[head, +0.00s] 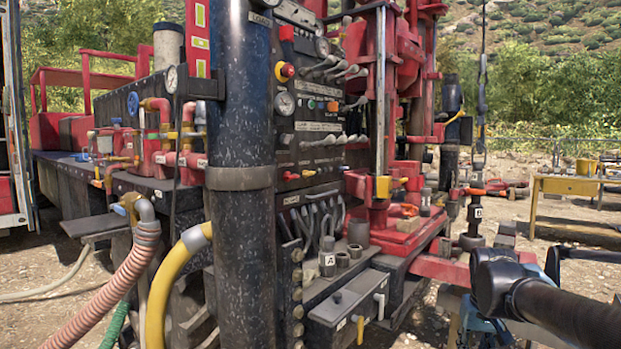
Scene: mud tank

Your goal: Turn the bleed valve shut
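No valve in the head view carries a readable bleed label, so I cannot tell which one is the bleed valve. A blue handwheel (133,103) sits on the pipework at the left. Red pipework (157,132) with small coloured handles runs beside it. A yellow-handled fitting (130,203) joins the ribbed pink hose at the lower left. A small yellow lever (360,328) hangs at the front of the grey box at the lower middle. My dark arm reaches in from the lower right, well away from the left pipework. I cannot make out my gripper.
A thick dark column (240,190) stands in front of the machine. A control panel (315,110) with levers and gauges is behind it. A yellow hose (168,280) and the pink hose (130,272) hang at the left. A yellow table (565,186) stands at the right on open gravel.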

